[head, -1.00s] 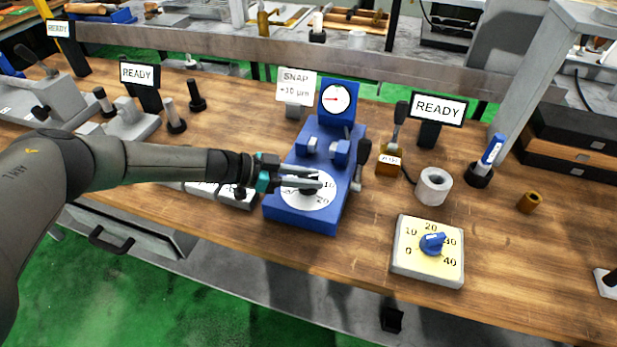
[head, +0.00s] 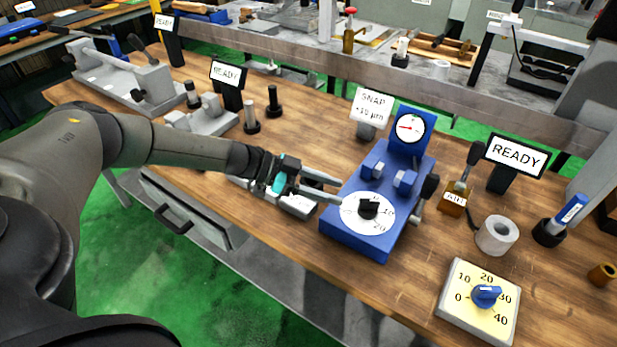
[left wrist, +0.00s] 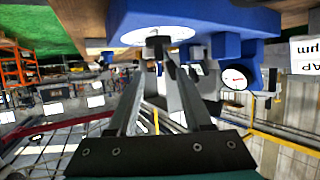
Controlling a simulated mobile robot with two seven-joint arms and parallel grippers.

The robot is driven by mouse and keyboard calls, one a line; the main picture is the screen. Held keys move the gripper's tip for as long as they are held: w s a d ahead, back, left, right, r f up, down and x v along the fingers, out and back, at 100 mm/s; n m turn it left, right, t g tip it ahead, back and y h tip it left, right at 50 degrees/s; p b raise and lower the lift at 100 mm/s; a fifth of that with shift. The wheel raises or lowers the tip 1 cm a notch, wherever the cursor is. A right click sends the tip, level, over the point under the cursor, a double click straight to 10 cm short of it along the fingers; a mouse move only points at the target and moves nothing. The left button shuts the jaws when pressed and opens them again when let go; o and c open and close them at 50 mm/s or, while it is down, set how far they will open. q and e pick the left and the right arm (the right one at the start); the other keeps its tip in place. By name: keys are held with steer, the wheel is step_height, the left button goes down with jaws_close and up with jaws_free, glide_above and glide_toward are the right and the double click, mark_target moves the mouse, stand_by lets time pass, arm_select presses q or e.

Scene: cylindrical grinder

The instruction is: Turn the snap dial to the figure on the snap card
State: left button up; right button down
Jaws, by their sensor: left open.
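The blue snap gauge (head: 350,237) stands on the wooden bench. Its white dial face (head: 354,222) carries figures including 10 and 20, with a black knob (head: 369,207) at the centre. Which figure the knob points to is too small to tell. The white snap card (head: 371,106) behind reads SNAP and a plus figure in µm, apparently +10. My left gripper (head: 340,192) is open and empty, with its fingertips just left of the dial, apart from the knob. In the left wrist view, upside down, the knob (left wrist: 158,44) shows beyond the open fingers (left wrist: 152,72).
A round indicator (head: 410,128) tops the gauge, and a black-handled lever (head: 427,192) is at its right side. A yellow dial box (head: 482,305) with a blue knob, a grey ring (head: 496,236) and a READY sign (head: 515,154) stand to the right. Grey fixtures are at the left.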

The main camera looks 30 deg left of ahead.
arm_select(q)
steer(key=v, duration=0.5)
steer(key=shift+s+a, duration=0.15)
stand_by(0.3)
